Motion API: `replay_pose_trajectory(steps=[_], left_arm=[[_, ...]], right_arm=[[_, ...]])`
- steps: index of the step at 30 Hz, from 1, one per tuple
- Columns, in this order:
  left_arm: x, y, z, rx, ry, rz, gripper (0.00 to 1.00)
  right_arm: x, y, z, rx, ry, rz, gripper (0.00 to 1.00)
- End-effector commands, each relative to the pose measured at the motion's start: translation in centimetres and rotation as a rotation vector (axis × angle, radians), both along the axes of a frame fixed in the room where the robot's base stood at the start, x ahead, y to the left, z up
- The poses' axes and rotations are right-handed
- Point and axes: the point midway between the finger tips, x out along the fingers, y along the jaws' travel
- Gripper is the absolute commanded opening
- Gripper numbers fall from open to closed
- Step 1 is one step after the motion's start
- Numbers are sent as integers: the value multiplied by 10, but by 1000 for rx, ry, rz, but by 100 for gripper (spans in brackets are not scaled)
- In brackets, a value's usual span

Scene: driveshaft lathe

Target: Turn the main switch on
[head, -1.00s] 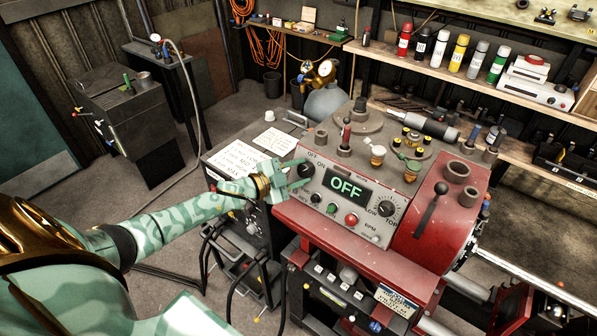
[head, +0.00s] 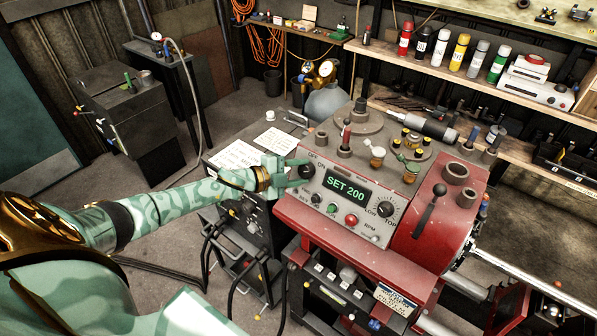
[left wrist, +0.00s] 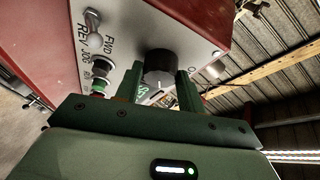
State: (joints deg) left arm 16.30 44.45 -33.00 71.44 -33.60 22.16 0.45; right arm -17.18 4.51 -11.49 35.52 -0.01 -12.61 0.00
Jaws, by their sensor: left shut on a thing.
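The main switch is a round black knob (head: 306,171) at the upper left of the grey control panel, beside the OFF and ON labels. My left gripper (head: 297,172) reaches it from the left and is shut on it. In the left wrist view the knob (left wrist: 159,67) sits between the two green fingers (left wrist: 160,88). The panel's display (head: 347,189) reads "SET 200" in green. My right gripper is not in view.
The panel also has a speed dial (head: 386,209), a red button (head: 351,219) and a green button (head: 331,208). The red headstock (head: 432,228) with a black lever stands at right. Paper notes (head: 235,156) lie on the cabinet at left.

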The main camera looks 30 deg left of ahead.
Motion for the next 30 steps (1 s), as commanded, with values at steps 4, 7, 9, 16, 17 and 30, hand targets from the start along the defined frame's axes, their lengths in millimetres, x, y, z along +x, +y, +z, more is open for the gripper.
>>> replay_pose_trajectory(steps=[4, 7, 9, 16, 17, 30], left_arm=[[-1, 0, -1, 4, 0, -1, 16], [-1, 0, -1, 4, 1, -1, 61], [0, 0, -1, 2, 0, 0, 61], [-2, 1, 0, 2, 1, 0, 61], [-4, 2, 0, 2, 1, 1, 61], [-86, 46, 21, 4, 6, 0, 61]], right_arm=[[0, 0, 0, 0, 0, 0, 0], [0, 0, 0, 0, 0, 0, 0], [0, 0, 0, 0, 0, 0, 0], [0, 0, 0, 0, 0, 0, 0], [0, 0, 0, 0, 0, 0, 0], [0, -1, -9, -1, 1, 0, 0]])
